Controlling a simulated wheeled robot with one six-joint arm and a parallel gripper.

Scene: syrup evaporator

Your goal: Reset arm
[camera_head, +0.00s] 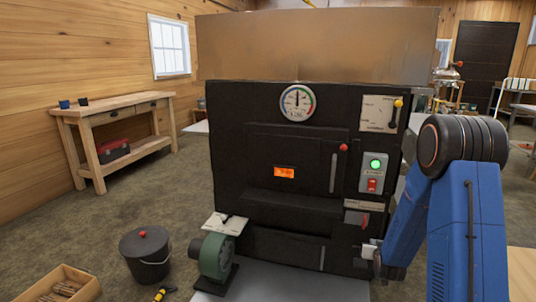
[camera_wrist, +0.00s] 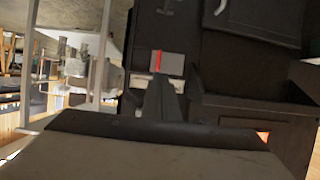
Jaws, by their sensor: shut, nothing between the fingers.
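My blue arm reaches down at the right of the black evaporator (camera_head: 270,150) in the head view. In the wrist view my gripper (camera_wrist: 165,88) is shut and empty, with its dark fingers together in front of the evaporator's black face (camera_wrist: 240,75). A grey plate with a red lever (camera_wrist: 157,61) shows just beyond the fingertips. I cannot tell whether the fingers touch it. In the head view the red lever (camera_head: 365,221) is low on the evaporator's right side, close to the arm's lower end.
A green blower (camera_head: 215,257) stands on the floor at the evaporator's front left. A lidded black bucket (camera_head: 146,256) and a wood crate (camera_head: 58,287) are further left. A workbench (camera_head: 115,110) stands by the left wall. Floor between bench and evaporator is clear.

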